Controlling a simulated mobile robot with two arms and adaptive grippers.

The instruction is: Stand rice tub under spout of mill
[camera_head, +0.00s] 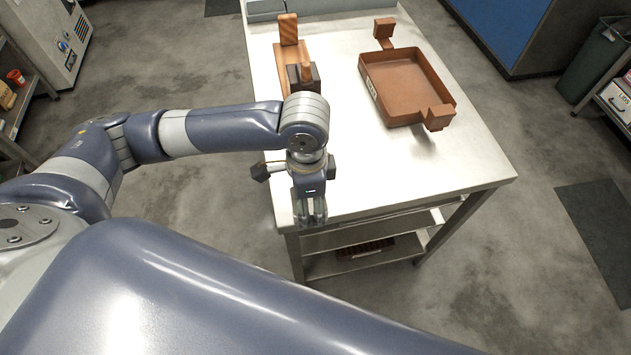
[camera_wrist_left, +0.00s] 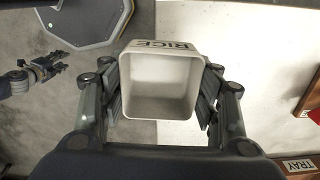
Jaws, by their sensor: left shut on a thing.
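The rice tub (camera_wrist_left: 160,88) is a pale square tub with RICE on its rim side, seen from above in the left wrist view. It looks empty. My left gripper (camera_wrist_left: 160,98) is shut on it, with fingers along both sides. In the head view my left gripper (camera_head: 310,208) hangs over the near left edge of the table, and I cannot make out the tub there. My right gripper (camera_wrist_left: 47,70) shows small at the left of the wrist view, away from the tub; its opening is unclear. I cannot make out a mill spout for certain.
The steel table (camera_head: 365,165) has bare room at its near side. A brown tray (camera_head: 390,85) with block handles is on its right side. A wooden piece with a dark block (camera_head: 302,76) stands at its left edge. A pale cabinet (camera_head: 45,38) stands far left.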

